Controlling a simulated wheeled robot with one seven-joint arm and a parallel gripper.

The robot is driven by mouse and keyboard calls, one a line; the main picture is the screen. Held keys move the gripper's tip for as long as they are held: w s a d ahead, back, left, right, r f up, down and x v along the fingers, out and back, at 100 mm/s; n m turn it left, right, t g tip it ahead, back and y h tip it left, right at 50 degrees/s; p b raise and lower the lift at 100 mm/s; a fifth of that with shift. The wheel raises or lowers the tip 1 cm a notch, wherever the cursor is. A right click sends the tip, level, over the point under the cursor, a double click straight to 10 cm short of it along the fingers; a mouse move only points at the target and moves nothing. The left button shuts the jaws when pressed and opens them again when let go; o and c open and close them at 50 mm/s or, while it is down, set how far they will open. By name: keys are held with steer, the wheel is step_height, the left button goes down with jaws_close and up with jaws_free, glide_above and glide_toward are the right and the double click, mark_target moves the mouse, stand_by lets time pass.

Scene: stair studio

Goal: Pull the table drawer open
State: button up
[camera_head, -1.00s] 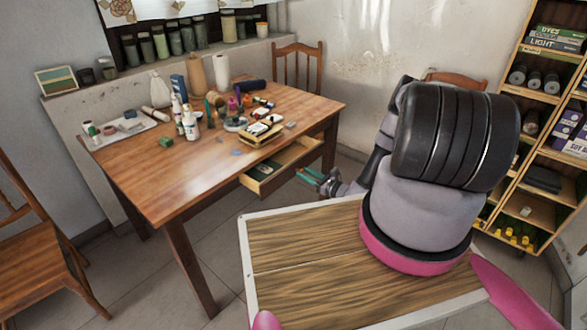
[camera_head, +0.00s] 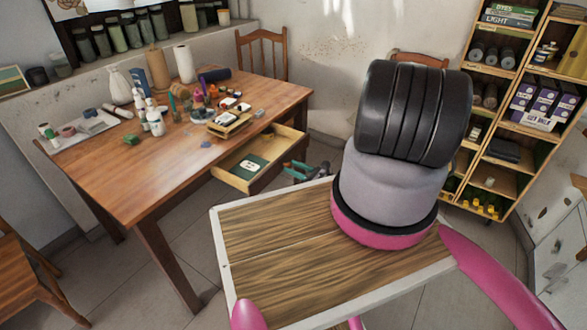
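The wooden table (camera_head: 110,165) stands at the left with bottles and tools on its top. Its drawer (camera_head: 238,182) is pulled well out on the table's right side, and its inside shows. A dark green item with a white label (camera_head: 250,167) lies in the drawer. My gripper (camera_head: 291,171) is low, just outside the drawer front, with greenish fingers at the front panel. The handle is not clearly visible, and I cannot tell whether the fingers grip it. My arm's large black and grey links fill the right middle and hide part of the wrist.
A wooden chair (camera_head: 262,52) stands behind the table, and another chair (camera_head: 25,280) is at the lower left. A stocked shelf (camera_head: 505,130) stands at the right. Grey tiled floor (camera_head: 205,235) shows between the table and my body.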

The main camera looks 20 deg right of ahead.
steer(key=shift+o, duration=0.4)
steer(key=v, duration=1)
steer(key=shift+s+d, duration=0.2)
steer(key=shift+s, duration=0.15)
steer(key=w+a+r+n+g+y, duration=0.15)
steer(key=r+n+g, duration=0.3)
steer(key=r, duration=0.65)
steer(key=w+a+r+n+g, duration=0.2)
steer(key=r+n+g, duration=0.3)
steer(key=r, duration=0.7)
steer(key=w+a+r+n+g, duration=0.15)
steer(key=r+n+g, duration=0.35)
steer(key=r, duration=0.6)
steer(key=s+a+r+n+t+h, duration=0.2)
steer(key=s+r, duration=0.4)
steer(key=r, duration=0.3)
steer(key=s+a+r+n+t+h, duration=0.2)
steer(key=s+a+r+n+h, duration=0.1)
steer(key=s+r, duration=0.4)
steer(key=s+a+r+n+t+h, duration=0.2)
steer(key=s+r+n+h, duration=0.3)
steer(key=r, duration=0.7)
steer(key=shift+s+a+r+t, duration=0.2)
steer(key=shift+s+r+t, duration=0.3)
steer(key=shift+s, duration=0.6)
